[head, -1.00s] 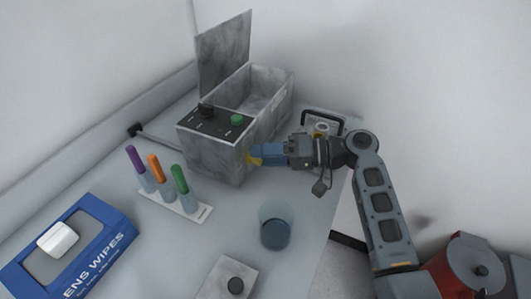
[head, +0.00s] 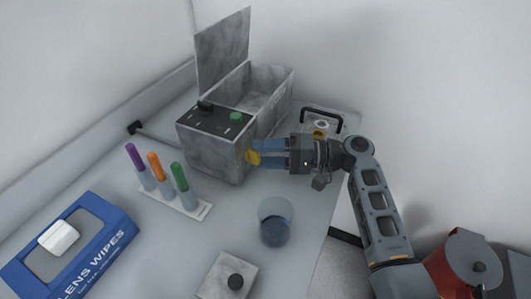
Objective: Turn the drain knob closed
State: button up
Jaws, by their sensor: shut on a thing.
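The grey marbled tank (head: 208,152) stands at the back of the table with its lid (head: 222,48) raised. The yellow drain knob (head: 253,158) sits on the tank's right side, low near the front corner. My gripper (head: 258,152) reaches in from the right with its blue fingers at the knob and is shut on it. The fingers hide part of the knob, so its exact angle cannot be read.
A black panel with a dark knob (head: 206,106) and a green button (head: 236,117) tops the tank. A rack of capped tubes (head: 187,205), a glass beaker (head: 276,222) and a wipes box (head: 70,248) stand in front.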

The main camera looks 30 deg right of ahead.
jog(key=o, duration=1)
jog(key=shift+o, duration=0.2)
jog(key=r, duration=0.2)
jog(key=d+r, duration=0.1)
jog(key=r, duration=0.1)
jog(key=shift+r+b, duration=0.2)
jog(key=shift+b, duration=0.15)
jog(key=s+d+r+b, duration=0.1)
jog(key=s+d+r, duration=0.5)
jog(key=d, duration=0.3)
jog(key=shift+r, duration=0.3)
jog(key=shift+s+f, duration=0.1)
